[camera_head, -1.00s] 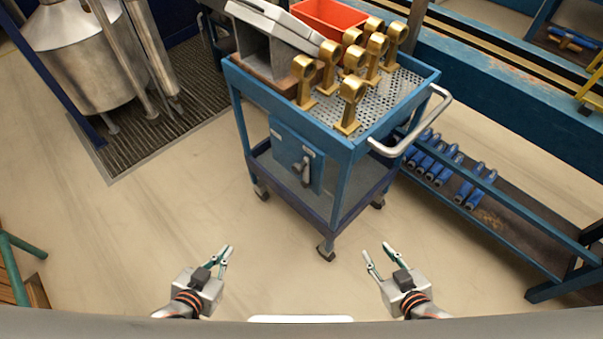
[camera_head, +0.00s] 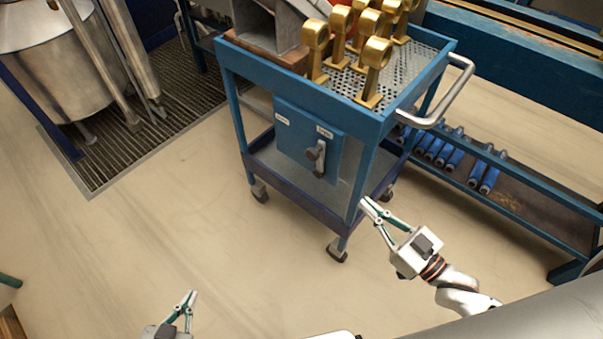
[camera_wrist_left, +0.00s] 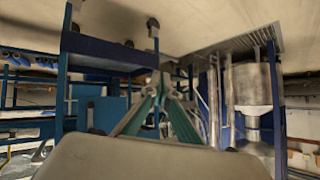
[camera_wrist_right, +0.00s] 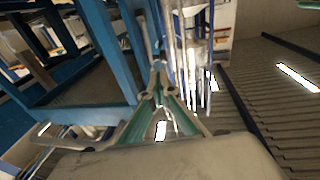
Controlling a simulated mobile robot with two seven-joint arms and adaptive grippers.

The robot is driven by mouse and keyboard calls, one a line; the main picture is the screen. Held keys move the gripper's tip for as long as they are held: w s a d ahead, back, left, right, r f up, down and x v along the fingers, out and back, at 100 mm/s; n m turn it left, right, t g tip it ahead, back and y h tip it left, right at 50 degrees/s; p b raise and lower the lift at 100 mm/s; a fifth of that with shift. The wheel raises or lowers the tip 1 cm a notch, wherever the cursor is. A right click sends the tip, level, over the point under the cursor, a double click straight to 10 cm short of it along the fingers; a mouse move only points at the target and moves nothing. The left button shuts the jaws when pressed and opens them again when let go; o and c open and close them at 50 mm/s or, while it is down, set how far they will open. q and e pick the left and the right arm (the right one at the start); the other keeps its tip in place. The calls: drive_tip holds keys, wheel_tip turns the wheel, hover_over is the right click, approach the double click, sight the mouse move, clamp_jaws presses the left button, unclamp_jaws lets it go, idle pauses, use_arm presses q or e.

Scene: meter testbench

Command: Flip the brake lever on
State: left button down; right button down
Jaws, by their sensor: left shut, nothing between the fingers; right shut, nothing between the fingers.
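The brake lever (camera_head: 319,157) is a grey handle on a blue box (camera_head: 290,140) on the near side of the blue cart. Two small white labels sit above it, one at the left and one at the right. The handle points roughly up and down. My right gripper (camera_head: 367,203) is shut and empty, in front of the cart, to the right of and below the lever in the head view, apart from it. My left gripper (camera_head: 192,294) is shut and empty, low in the head view, well away from the cart. Both grippers show in their wrist views.
The wheeled blue cart (camera_head: 233,60) carries several gold ring-topped pieces (camera_head: 374,70) and has a metal push handle (camera_head: 458,95) at its right. A low shelf with blue cylinders (camera_head: 490,180) stands right. A metal tank (camera_head: 45,75) stands left. Floor in front is free.

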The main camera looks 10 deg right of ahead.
use_arm(q)
drive_tip(key=shift+a+f+b, duration=0.3)
drive_tip(key=shift+b, duration=0.3)
use_arm(e)
drive_tip(key=r+x, duration=0.1)
drive_tip(key=x, duration=1.3)
drive_tip(key=shift+s+a+y, duration=0.15)
drive_tip(key=shift+a+y, duration=0.25)
drive_tip(key=shift+a, duration=0.05)
use_arm(q)
drive_tip(key=shift+s, duration=0.1)
